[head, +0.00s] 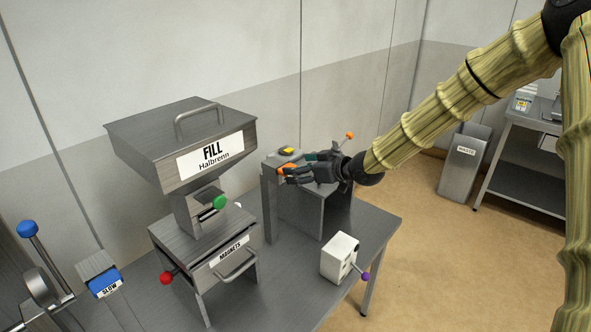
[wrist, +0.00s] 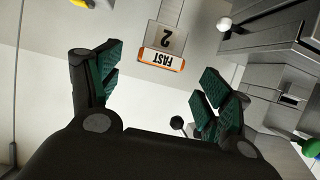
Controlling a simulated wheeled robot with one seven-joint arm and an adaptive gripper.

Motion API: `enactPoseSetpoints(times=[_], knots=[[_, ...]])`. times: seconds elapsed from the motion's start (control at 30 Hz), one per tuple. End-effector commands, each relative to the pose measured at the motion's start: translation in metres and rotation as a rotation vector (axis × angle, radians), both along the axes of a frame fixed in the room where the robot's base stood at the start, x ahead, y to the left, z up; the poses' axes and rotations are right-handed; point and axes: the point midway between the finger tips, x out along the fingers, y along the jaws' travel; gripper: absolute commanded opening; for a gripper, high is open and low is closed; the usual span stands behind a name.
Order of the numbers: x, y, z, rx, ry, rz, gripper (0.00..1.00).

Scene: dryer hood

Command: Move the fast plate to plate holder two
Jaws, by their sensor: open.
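The fast plate (wrist: 162,59), orange-edged with a white "FAST" label, appears upside down in the wrist view. No finger appears to touch the plate. In the head view my gripper (head: 296,173) is over the grey stand at the back of the table. An orange patch there is partly hidden by the fingers.
The Fill hopper (head: 180,145) stands left of my gripper, above the Magnets drawer (head: 232,258). A blue Slow plate (head: 105,284) is at lower left. A white box with a purple knob (head: 340,257) stands at the table's front right. A waste bin (head: 464,165) is on the floor.

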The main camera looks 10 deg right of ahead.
Motion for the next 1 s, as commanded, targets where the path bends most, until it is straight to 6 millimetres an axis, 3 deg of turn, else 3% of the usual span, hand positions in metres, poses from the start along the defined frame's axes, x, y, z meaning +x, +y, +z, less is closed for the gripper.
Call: enactPoseSetpoints(times=[0.5, 1.0], knots=[[-0.054, -0.044, 0.03, 0.0, -0.001, -0.001, 0.78], [-0.063, -0.05, 0.033, 0.0, 0.0, 0.0, 0.78]])
